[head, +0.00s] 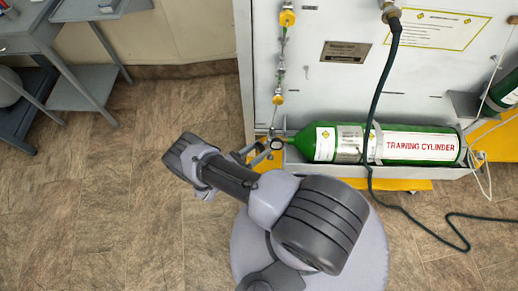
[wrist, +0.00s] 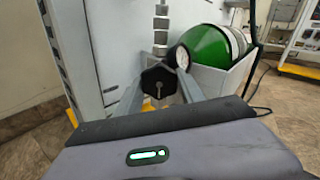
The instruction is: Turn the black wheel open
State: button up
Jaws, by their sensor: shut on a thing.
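The black wheel (wrist: 159,82) is a dark faceted knob with a light mark on its face, in the middle of the wrist view. My gripper (wrist: 158,90) is shut on it, one finger against each side. In the head view my gripper (head: 262,151) reaches the valve end at the left of the green training cylinder (head: 418,146). The wheel cannot be clearly made out there. The green cylinder (wrist: 205,47) also shows behind and right of the wheel in the wrist view. A small round gauge (wrist: 181,57) sits just beyond the wheel.
The cylinder lies in a grey trough on the white panel (head: 335,85). A metal line (head: 281,65) with yellow fittings runs up the panel. A dark hose (head: 378,90) hangs across the cylinder to the floor. Grey tables (head: 70,60) stand at the left; the floor between is clear.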

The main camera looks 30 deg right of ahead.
dwell(0.3)
jog(key=o, duration=1.4)
jog(key=shift+c, duration=0.2)
jog(key=s+a, duration=0.2)
jog(key=a, duration=1.5)
jog(key=shift+s+a, duration=0.15)
jog(key=shift+s, duration=0.1)
jog(key=shift+w+r, duration=0.1)
